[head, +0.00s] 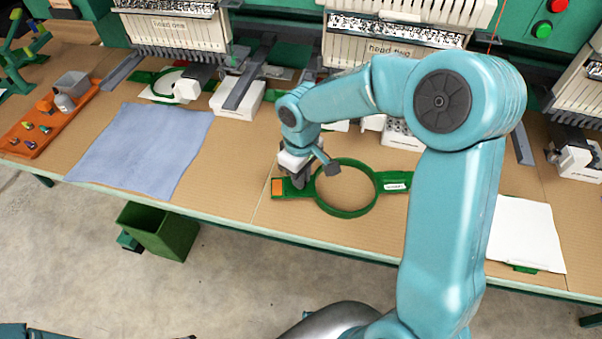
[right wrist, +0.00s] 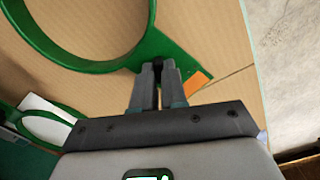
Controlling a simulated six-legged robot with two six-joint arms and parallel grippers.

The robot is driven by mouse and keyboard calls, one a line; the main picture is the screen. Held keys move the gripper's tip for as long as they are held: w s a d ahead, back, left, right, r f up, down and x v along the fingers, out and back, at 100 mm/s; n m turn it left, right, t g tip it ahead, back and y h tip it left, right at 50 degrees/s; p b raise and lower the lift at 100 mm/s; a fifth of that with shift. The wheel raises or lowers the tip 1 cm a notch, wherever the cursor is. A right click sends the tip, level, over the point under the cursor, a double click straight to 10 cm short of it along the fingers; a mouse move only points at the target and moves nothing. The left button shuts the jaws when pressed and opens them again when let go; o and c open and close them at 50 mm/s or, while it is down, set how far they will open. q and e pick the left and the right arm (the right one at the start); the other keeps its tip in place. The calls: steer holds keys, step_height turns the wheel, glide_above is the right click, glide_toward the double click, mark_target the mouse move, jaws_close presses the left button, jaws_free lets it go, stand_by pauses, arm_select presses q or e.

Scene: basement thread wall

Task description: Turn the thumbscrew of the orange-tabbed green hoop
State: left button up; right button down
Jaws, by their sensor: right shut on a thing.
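The green hoop (head: 346,212) lies flat on the cardboard-coloured table near its front edge. Its orange tab (head: 278,187) is at the left end, and a white label shows on its right arm. In the right wrist view the hoop (right wrist: 30,38) fills the upper left and the orange tab (right wrist: 196,82) is right of the fingers. My right gripper (head: 302,182) points down between ring and tab. In the right wrist view its fingers (right wrist: 159,72) are shut on a small dark thumbscrew (right wrist: 158,63), mostly hidden between the tips. My left gripper is not in view.
A blue cloth (head: 140,150) and an orange tray (head: 45,130) with small parts lie to the left. A white cloth (head: 524,235) lies to the right. Embroidery heads (head: 395,42) stand behind. A green bin (head: 162,232) is on the floor below the table edge.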

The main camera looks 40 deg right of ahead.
steer(key=shift+n, duration=0.9)
steer(key=c, duration=1.2)
jaws_free()
steer(key=shift+o, duration=0.2)
steer(key=shift+r, duration=0.1)
step_height(320, 180, up, 16)
steer(key=p, duration=0.1)
steer(key=shift+s, duration=0.15)
